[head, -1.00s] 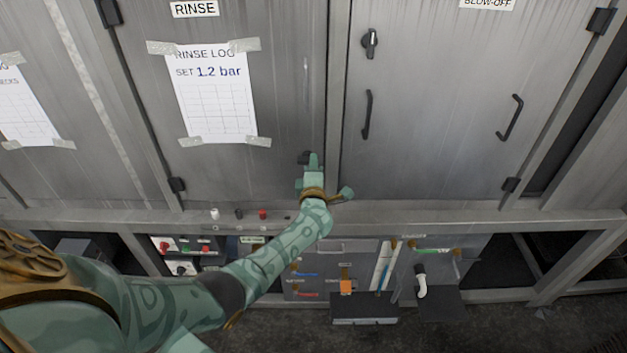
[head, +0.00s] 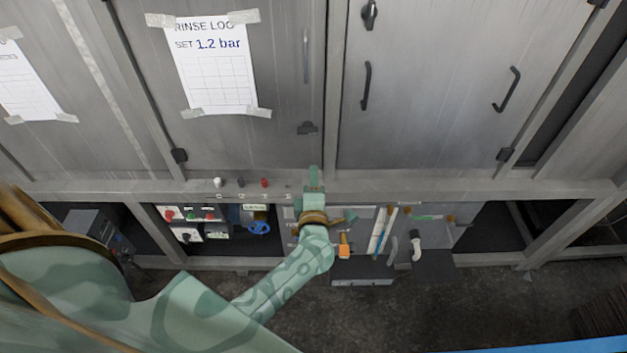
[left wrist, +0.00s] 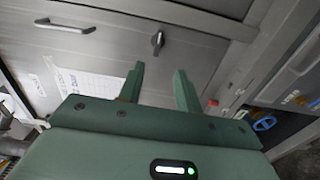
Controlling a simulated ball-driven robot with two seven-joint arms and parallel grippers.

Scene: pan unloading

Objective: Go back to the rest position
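My left gripper (head: 314,178) is in front of the lower frame rail of the grey cabinet, seen nearly edge-on in the head view. In the left wrist view its two fingers (left wrist: 160,85) stand apart with nothing between them, so it is open and empty. The dark turn latch also shows past the fingers in the left wrist view (left wrist: 157,42). My right gripper is not in view.
Below the rail are a blue handwheel (head: 259,227), a board of hanging tools (head: 375,235) and a dark box (head: 92,232). Small knobs (head: 240,182) sit along the rail (head: 440,192). The right door (head: 440,110) has bar handles. Dark floor (head: 450,310) lies open in front.

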